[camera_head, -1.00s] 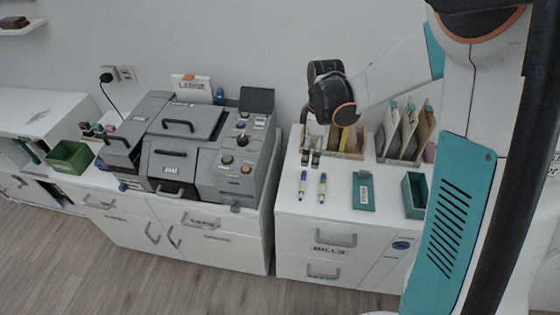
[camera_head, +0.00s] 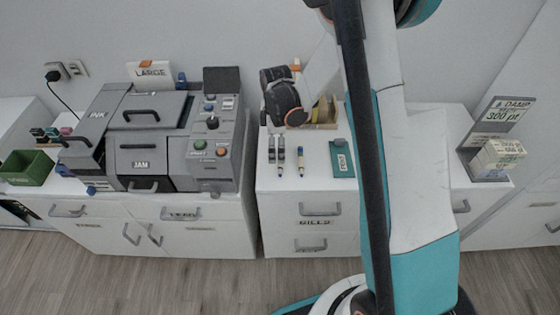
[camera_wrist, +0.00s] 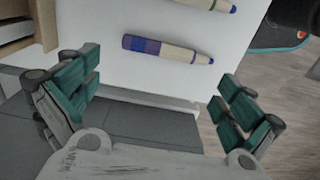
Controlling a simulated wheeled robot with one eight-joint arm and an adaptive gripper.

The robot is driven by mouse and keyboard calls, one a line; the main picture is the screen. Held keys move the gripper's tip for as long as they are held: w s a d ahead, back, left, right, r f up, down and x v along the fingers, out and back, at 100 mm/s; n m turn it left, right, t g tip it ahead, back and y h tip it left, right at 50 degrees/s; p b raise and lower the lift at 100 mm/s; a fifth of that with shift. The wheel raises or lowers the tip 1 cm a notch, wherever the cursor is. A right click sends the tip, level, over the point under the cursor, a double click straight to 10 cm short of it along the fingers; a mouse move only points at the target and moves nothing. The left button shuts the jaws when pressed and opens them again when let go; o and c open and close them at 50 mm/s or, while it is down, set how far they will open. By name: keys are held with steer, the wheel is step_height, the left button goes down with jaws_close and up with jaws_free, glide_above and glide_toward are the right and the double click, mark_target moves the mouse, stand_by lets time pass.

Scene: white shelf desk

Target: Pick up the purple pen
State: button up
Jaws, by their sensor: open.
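The purple pen (camera_wrist: 165,48) lies flat on the white desk top (camera_wrist: 105,22). Its body is cream with a purple and blue section at the left end and a blue tip at the right. My gripper (camera_wrist: 158,98) is open and empty. In the wrist view its teal-padded fingers stand wide apart to left and right, with the pen above the gap between them and roughly along it. I cannot tell the height above the desk.
A second pen (camera_wrist: 213,4) lies beside the purple one. A wooden organizer (camera_wrist: 20,28) stands near the upper left of the wrist view. A teal pad (camera_head: 342,163) lies right of the pens. The grey printer (camera_head: 150,150) stands left, beyond the desk edge.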

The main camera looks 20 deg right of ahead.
steer(key=f, duration=0.1)
steer(key=f+b, duration=0.1)
steer(key=f, duration=0.1)
steer(key=f+b, duration=0.1)
steer(key=f, duration=0.1)
steer(key=shift+w+d, duration=0.15)
steer(key=shift+d, duration=0.1)
steer(key=c, duration=0.8)
